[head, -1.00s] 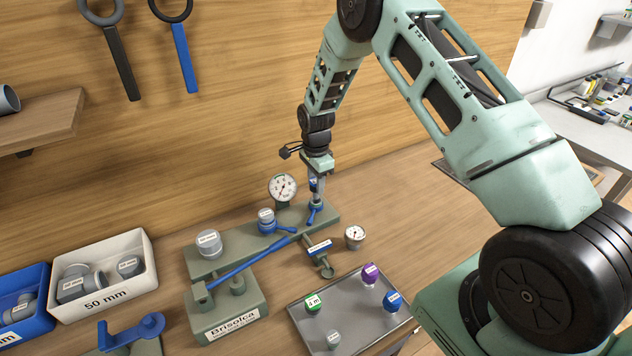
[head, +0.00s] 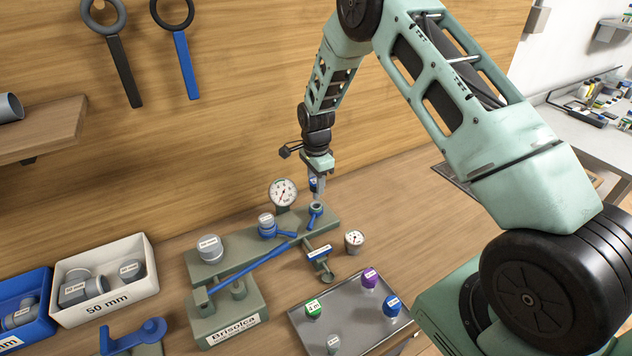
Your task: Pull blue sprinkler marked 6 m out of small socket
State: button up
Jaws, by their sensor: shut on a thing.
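My gripper (head: 317,190) points straight down over the far right end of the grey-green manifold (head: 208,272). It is shut on the blue sprinkler (head: 313,183), which is mostly hidden by the fingers; its marking cannot be read. The small socket (head: 316,207), a round grey collar with a blue lever, is right below the fingertips. The sprinkler appears to be at or just above the socket's mouth; I cannot tell whether its lower end is clear of it.
A dial gauge (head: 283,194) stands close left of the gripper. A capped socket with a blue lever (head: 267,226) and a grey cap (head: 209,247) are further left. A small gauge (head: 354,240) stands right. A metal tray (head: 352,321) holds coloured sprinklers in front.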

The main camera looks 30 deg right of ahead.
jog(key=shift+r+p, duration=1.05)
jog(key=shift+r, duration=1)
